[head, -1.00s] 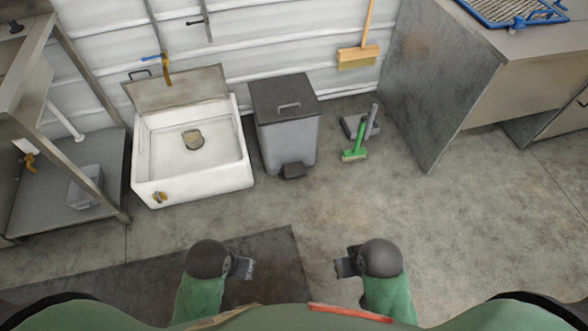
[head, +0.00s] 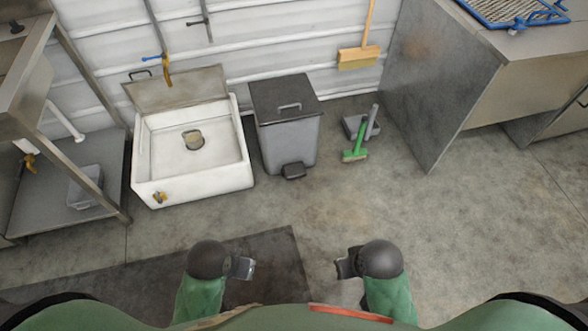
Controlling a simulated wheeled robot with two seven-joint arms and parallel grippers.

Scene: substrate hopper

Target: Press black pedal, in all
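The black pedal (head: 293,171) is at the foot of the grey bin (head: 287,139), on its front side near the floor. The bin's dark lid (head: 284,95) with a handle on top is closed. My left gripper (head: 247,268) and my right gripper (head: 342,267) are held low in the view, in front of the bin and apart from the pedal. Both look empty, but their fingers are too small and foreshortened to tell open from shut.
A white sink basin (head: 191,165) with a raised lid stands left of the bin. A green brush (head: 355,155) and dustpan (head: 351,125) lie to its right. A dark mat (head: 270,247) lies in front. A metal shelf (head: 95,200) is at left, a steel counter (head: 440,90) at right. The floor before the pedal is clear.

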